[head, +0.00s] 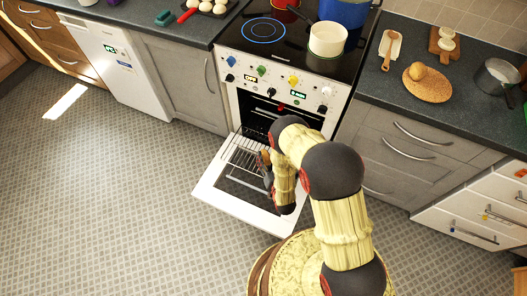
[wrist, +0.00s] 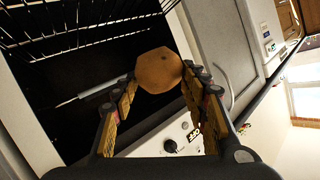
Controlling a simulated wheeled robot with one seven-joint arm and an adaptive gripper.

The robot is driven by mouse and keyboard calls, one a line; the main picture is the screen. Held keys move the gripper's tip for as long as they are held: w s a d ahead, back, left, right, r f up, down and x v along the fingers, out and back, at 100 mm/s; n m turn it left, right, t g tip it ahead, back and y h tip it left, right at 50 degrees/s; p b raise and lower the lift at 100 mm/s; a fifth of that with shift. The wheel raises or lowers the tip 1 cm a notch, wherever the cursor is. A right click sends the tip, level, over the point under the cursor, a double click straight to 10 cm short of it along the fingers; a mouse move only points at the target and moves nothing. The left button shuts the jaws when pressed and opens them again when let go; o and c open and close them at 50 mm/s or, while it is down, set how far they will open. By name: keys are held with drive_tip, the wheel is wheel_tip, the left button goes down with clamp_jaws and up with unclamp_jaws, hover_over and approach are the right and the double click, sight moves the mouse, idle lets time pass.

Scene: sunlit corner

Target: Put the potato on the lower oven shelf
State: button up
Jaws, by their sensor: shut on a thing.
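My gripper (wrist: 158,78) is shut on a brown, rounded potato (wrist: 157,68), held between the fingertips in the wrist view. In the head view my gripper (head: 267,160) is low in front of the oven, partly hidden by my arm. The oven (head: 285,98) has its door (head: 212,192) folded down. A wire shelf (head: 243,158) shows just above the door, beside my gripper. The wrist view shows wire shelf bars (wrist: 75,42) against the dark oven inside. Whether the potato touches a shelf I cannot tell.
A white pot (head: 327,39), a blue pot (head: 345,12) and a red pan stand on the hob. A round cork board (head: 428,88) with a yellowish-brown item lies on the right counter. Knobs line the oven front. The tiled floor at left is clear.

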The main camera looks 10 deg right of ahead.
drive_tip(key=w+a+f+b, duration=0.1)
drive_tip(key=w+f+b, duration=0.1)
drive_tip(key=w+f, duration=0.1)
drive_tip(key=w+a+f+b, duration=0.2)
drive_tip(key=w+f, duration=0.1)
drive_tip(key=w, duration=0.2)
drive_tip(key=w+a+f+b, duration=0.1)
drive_tip(key=w+f+b, duration=0.1)
drive_tip(key=w+f, duration=0.1)
drive_tip(key=shift+w+a+f, duration=0.15)
drive_tip(key=shift+w+a, duration=0.25)
drive_tip(key=shift+w, duration=0.2)
wheel_tip(320, 180, down, 4)
drive_tip(key=shift+w+r+b, duration=0.15)
drive_tip(key=shift+r+b, duration=0.1)
drive_tip(key=shift+b, duration=0.7)
drive_tip(key=shift+r, duration=0.1)
drive_tip(key=o, duration=1.3)
drive_tip(key=p+v, duration=0.4)
drive_tip(key=v, duration=0.8)
